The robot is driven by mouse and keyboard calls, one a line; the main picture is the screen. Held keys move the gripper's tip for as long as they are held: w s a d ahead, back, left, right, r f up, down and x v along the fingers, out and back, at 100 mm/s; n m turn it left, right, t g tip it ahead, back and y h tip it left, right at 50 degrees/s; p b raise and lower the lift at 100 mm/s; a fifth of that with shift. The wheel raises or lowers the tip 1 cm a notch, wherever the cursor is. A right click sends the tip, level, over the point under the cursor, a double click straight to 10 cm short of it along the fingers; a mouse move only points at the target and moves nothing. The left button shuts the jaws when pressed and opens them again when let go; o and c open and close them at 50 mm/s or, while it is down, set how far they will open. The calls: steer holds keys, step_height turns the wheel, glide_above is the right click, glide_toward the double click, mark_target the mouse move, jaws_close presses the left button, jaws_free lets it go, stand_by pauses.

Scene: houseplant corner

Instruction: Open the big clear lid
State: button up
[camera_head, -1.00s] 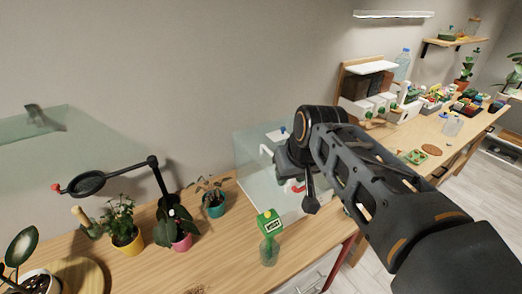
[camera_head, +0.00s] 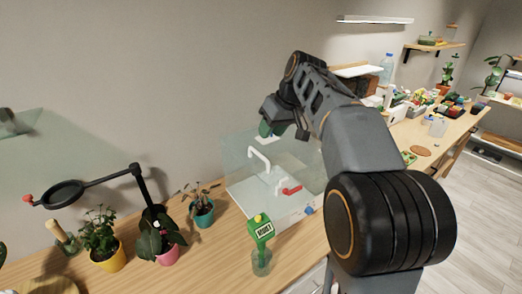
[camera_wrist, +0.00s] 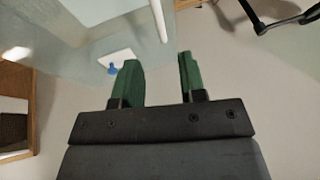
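The big clear lid (camera_head: 236,158) belongs to a see-through box on the wooden bench, in the middle of the head view. A white bar handle (camera_head: 258,158) shows on it; I cannot tell whether the lid is raised. My gripper (camera_head: 272,130) is above the box's far side, beyond the handle. In the wrist view my gripper (camera_wrist: 160,75) has its two green fingers apart with nothing between them. A clear panel (camera_wrist: 75,28) and part of a white bar (camera_wrist: 159,20) show beyond the fingertips, apart from them.
Potted plants (camera_head: 165,250) and a magnifier lamp (camera_head: 62,194) are to the left. My arm covers the bench to the right of the box.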

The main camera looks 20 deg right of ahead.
steer(key=x, duration=0.8)
steer(key=shift+f, duration=0.1)
steer(key=shift+c, duration=0.4)
jaws_close()
